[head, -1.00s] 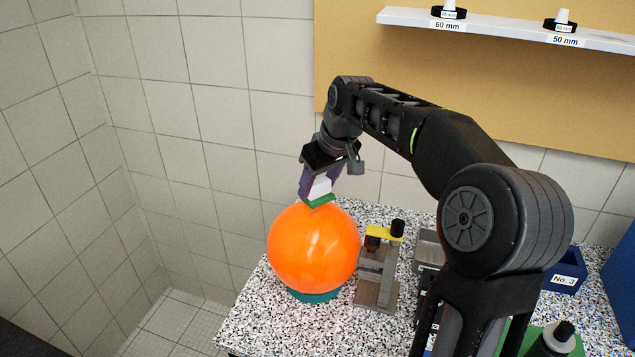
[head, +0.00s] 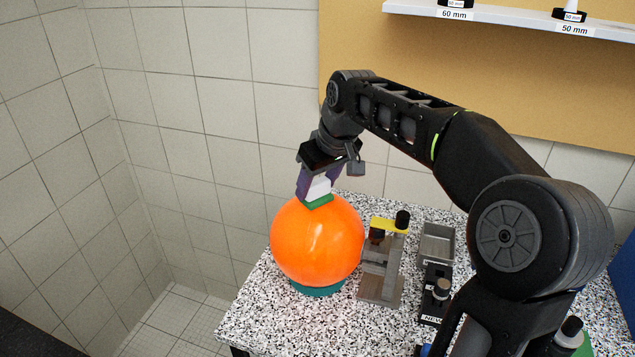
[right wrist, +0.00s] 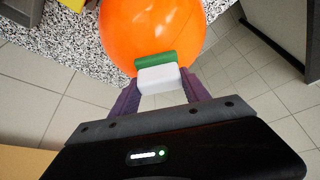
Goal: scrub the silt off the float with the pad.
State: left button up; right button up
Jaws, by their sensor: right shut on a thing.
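The float is a large orange ball (head: 316,245) resting on a teal ring base (head: 318,290) near the left edge of the speckled counter. It also shows in the right wrist view (right wrist: 150,28). I see no clear silt patch on its visible side. My right gripper (head: 318,188) is shut on the pad, a white block with a green face (right wrist: 157,75). The green face meets the ball's upper surface and appears to touch it. The pad hides the spot under it. My left gripper is not in view.
A grey stand with a yellow top (head: 385,262) is just right of the ball. A metal tray (head: 437,243) and a black device (head: 434,295) are farther right on the speckled counter (head: 270,320). A shelf (head: 520,20) hangs above. Open floor lies left of the counter.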

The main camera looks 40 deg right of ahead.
aim_at(307, 203)
jog(key=shift+s+a+f, duration=0.15)
jog(key=shift+f, duration=0.05)
jog(key=shift+s+a+b, duration=0.5)
jog(key=shift+s+a, duration=0.05)
jog(key=shift+a, duration=0.2)
jog(key=shift+s+a, duration=0.4)
jog(key=shift+a, duration=0.2)
jog(key=shift+r, duration=0.1)
jog(key=shift+r, duration=0.1)
notch_tip(307, 203, up, 4)
jog(key=p, duration=0.3)
jog(key=shift+w+r, duration=0.1)
jog(key=shift+r, duration=0.9)
jog(key=shift+r, duration=1.55)
